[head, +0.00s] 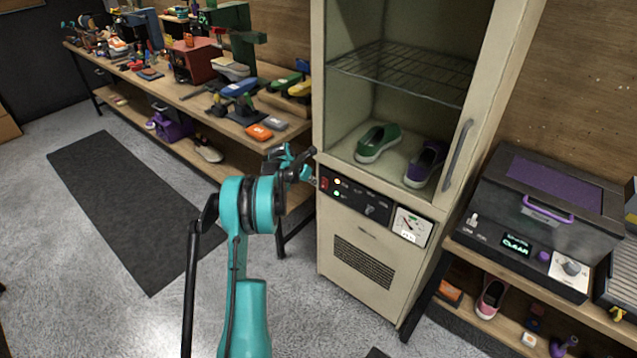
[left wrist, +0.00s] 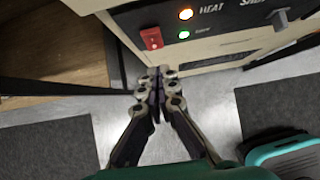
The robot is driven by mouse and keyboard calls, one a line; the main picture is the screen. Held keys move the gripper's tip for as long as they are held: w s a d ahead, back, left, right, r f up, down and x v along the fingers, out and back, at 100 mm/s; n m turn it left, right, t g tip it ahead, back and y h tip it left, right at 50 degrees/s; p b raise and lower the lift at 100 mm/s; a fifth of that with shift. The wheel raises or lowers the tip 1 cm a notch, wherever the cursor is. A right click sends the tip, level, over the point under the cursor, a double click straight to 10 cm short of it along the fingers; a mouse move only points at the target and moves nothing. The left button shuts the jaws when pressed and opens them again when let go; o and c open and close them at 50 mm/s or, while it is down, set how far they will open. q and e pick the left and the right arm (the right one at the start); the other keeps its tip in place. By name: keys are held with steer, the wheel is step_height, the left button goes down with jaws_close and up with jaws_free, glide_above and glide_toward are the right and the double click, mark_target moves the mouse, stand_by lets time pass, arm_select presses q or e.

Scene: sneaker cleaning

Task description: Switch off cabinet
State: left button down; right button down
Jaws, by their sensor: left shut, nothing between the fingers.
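The cream cabinet (head: 362,230) stands upright in the middle right of the head view. Its control panel (head: 372,203) carries a red switch (head: 324,183), which also shows in the left wrist view (left wrist: 152,38). Beside the switch an orange light (left wrist: 186,14) and a green light (left wrist: 184,35) are lit. A green shoe (head: 378,143) and a purple shoe (head: 425,165) stand inside, behind the glass door. My left gripper (head: 308,160) is shut and empty, close to the cabinet's left front edge. In the left wrist view its fingertips (left wrist: 160,72) are just below the red switch, seemingly apart from it.
A long workbench (head: 190,100) with tools and shoes runs along the back left. At right, a dark cleaning machine (head: 548,215) stands on a wooden bench. A dark mat (head: 125,205) lies on the open floor at left.

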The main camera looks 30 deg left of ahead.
mark_target(325, 183)
arm_select(q)
steer(key=p+v, duration=0.1)
steer(key=v, duration=0.5)
steer(key=shift+a+p, duration=0.35)
steer(key=shift+s+r, duration=0.1)
steer(key=shift+s, duration=0.05)
steer(key=shift+s+f, duration=0.15)
steer(key=shift+f, duration=0.45)
steer(key=w+r+b+x, duration=0.1)
steer(key=b+x, duration=0.4)
steer(key=x, duration=0.8)
steer(key=shift+w+d, duration=0.2)
steer(key=shift+w, duration=0.25)
